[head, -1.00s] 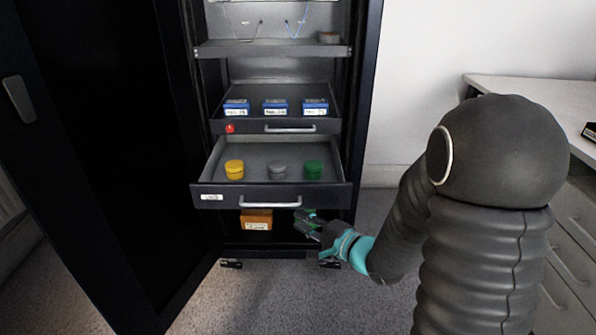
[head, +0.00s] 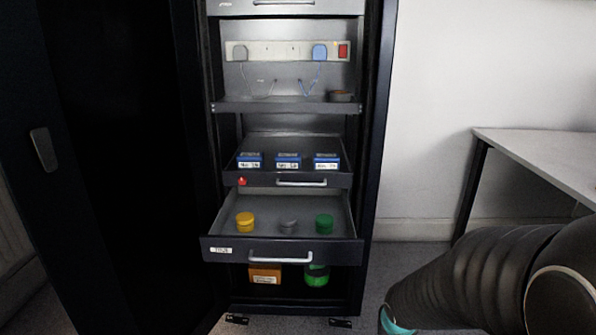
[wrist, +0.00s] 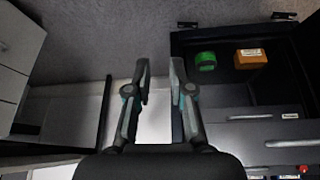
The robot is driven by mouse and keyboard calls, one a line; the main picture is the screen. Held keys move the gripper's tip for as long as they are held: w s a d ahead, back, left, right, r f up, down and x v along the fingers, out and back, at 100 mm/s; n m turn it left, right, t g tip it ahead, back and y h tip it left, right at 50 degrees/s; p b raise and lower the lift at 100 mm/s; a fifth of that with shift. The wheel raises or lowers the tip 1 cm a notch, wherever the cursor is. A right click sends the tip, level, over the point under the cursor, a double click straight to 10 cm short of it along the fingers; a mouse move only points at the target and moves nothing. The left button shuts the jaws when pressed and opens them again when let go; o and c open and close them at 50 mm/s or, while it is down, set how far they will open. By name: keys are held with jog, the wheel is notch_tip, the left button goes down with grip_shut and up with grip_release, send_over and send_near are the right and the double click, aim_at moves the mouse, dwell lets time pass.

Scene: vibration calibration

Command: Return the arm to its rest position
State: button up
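My arm is at the lower right of the head view, with its teal wrist part cut off by the bottom edge. My gripper is out of the head view. In the wrist view my gripper (wrist: 161,75) has two fingers held apart with nothing between them. A green container (head: 316,275) stands in the cabinet's bottom compartment, beside an orange box (head: 264,274). In the wrist view the green container (wrist: 205,61) and orange box (wrist: 250,58) are to the right of the fingers, clear of them.
The open lower drawer (head: 283,250) juts out, holding yellow, grey and green jars. Above it is a drawer (head: 330,181) with blue boxes. The dark cabinet door (head: 100,150) stands open at left. A white table (head: 545,155) is at right. Floor between cabinet and table is clear.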

jog(key=s+a+r+n, duration=0.1)
jog(key=s+a+r, duration=0.1)
jog(key=s+r, duration=0.6)
jog(key=s+a+r+n+y, duration=0.1)
jog(key=s+a+r, duration=0.2)
jog(key=s+r, duration=0.5)
jog(key=shift+r+t, duration=0.3)
jog(key=shift+r, duration=0.5)
